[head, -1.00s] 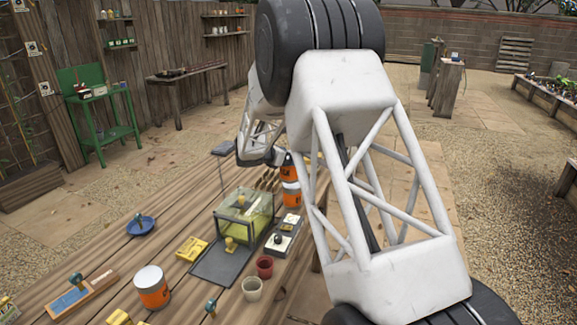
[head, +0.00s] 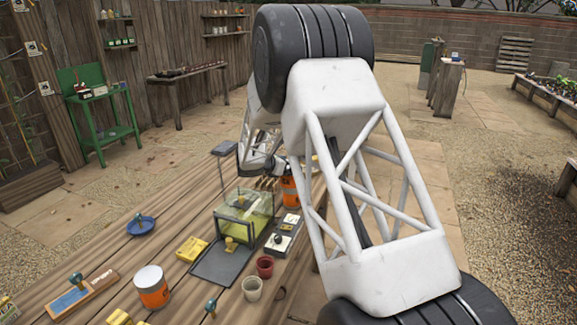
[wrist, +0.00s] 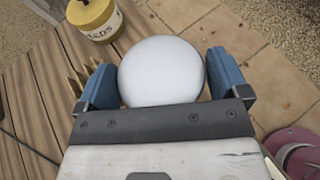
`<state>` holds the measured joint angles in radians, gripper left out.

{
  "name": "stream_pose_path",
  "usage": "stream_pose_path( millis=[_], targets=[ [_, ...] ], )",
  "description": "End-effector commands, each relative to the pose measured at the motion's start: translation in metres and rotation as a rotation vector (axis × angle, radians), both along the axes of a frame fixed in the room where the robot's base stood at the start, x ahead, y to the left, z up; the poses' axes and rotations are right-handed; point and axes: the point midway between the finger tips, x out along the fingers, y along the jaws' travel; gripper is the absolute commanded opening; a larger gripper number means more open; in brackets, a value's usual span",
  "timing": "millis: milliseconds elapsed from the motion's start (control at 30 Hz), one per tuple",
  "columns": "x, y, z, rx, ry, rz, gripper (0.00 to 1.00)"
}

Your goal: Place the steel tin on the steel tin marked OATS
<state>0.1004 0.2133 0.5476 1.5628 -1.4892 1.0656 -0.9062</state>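In the wrist view a round tin with a pale lid (wrist: 160,70) sits between the two blue fingers of my gripper (wrist: 163,75). Both fingers lie against its sides, with no clear gap. Its side wall and any label are hidden from above. In the head view an orange-banded tin (head: 290,190) stands at the table's far right edge, close by my gripper and partly covered by my arm. Another orange-banded tin with a pale lid (head: 152,286) stands upright at the near left. I cannot read OATS on either.
A yellow tin with lettering ending in "EDS" (wrist: 95,18) stands near my gripper. Wooden pegs (wrist: 75,82) are close on the left. A glass case (head: 243,213), red pot (head: 265,266) and pale pot (head: 252,288) stand on the table (head: 190,225). A pink object (wrist: 293,150) is lower right.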

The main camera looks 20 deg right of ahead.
Motion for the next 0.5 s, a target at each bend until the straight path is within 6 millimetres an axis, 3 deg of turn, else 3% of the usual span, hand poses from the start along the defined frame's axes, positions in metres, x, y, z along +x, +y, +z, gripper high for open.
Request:
stream_pose_path(
  millis=[500],
  targets=[
    [-0.001, 0.0053, 0.006, -0.001, -0.001, 0.001, 1.0]
  ],
)
